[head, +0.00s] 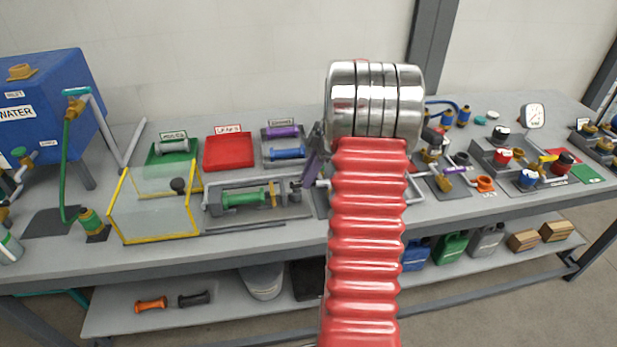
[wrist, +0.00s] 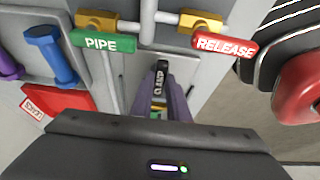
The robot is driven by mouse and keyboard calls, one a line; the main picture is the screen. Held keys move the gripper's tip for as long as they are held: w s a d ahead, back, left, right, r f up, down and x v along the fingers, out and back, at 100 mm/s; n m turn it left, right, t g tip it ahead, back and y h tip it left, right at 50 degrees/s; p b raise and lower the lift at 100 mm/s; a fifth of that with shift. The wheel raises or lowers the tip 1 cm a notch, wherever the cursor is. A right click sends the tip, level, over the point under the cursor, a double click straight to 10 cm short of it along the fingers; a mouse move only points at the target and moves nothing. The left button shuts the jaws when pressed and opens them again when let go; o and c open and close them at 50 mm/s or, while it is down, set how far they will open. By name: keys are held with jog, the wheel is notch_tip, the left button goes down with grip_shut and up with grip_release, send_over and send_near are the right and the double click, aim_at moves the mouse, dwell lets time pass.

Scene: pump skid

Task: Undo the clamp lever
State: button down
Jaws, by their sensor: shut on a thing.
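The clamp lever (wrist: 161,72) shows in the wrist view as a short black handle with small white lettering that I cannot read fully. My gripper (wrist: 166,92) has its two purple fingers closed around the near end of this black handle. The exact contact is partly hidden by the fingers and the dark gripper body. In the head view my gripper (head: 313,158) shows only as a purple finger left of my red arm. The lever is not clear there, as my arm blocks much of that spot.
A green PIPE handle (wrist: 103,41) and a red RELEASE handle (wrist: 224,46) flank the lever beyond my fingers. A red tray (head: 229,152) and a clamped green spool (head: 243,198) lie to the left. A yellow-framed clear guard (head: 158,205) stands further left.

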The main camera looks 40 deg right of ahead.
dwell(0.3)
jog(key=c, duration=2)
grip_release()
jog(key=shift+r, duration=0.1)
jog(key=v, duration=1.3)
jog(key=shift+s+d+r, duration=0.1)
jog(key=shift+d+r, duration=0.1)
jog(key=shift+d, duration=0.05)
